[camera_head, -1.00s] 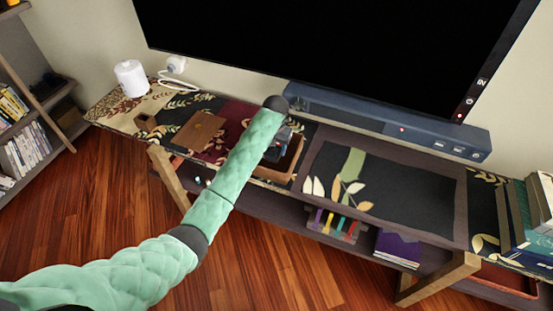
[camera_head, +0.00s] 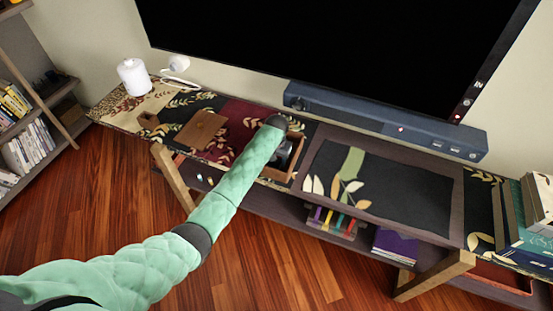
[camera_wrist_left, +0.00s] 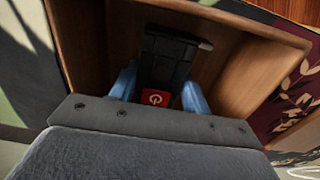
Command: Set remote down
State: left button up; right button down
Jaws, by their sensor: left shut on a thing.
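The remote (camera_wrist_left: 168,62) is black with a red power button, and shows in the left wrist view between my blue gripper fingers. My left gripper (camera_wrist_left: 160,88) is shut on it. Gripper and remote are inside the open wooden box (camera_wrist_left: 85,45), whose walls rise around them. In the head view the box (camera_head: 296,157) stands on the long console, and my left gripper (camera_head: 284,154) is over it, partly hidden by my forearm. I cannot tell whether the remote touches the box floor. My right gripper is not in view.
The console also holds a brown case (camera_head: 200,130), a small wooden block (camera_head: 148,120), a white canister (camera_head: 133,77) and books (camera_head: 525,215) at the right. A soundbar (camera_head: 385,122) lies behind the box, under the large screen (camera_head: 330,50). The dark mat (camera_head: 385,185) is clear.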

pick_arm(q)
jog(key=shift+f, duration=0.1)
jog(key=o, duration=1.1)
jog(key=shift+c, duration=0.2)
jog(key=shift+r, duration=0.5)
notch_tip(320, 180, up, 11)
jog(key=b, duration=0.3)
jog(key=shift+r+b, duration=0.15)
jog(key=shift+b, duration=0.15)
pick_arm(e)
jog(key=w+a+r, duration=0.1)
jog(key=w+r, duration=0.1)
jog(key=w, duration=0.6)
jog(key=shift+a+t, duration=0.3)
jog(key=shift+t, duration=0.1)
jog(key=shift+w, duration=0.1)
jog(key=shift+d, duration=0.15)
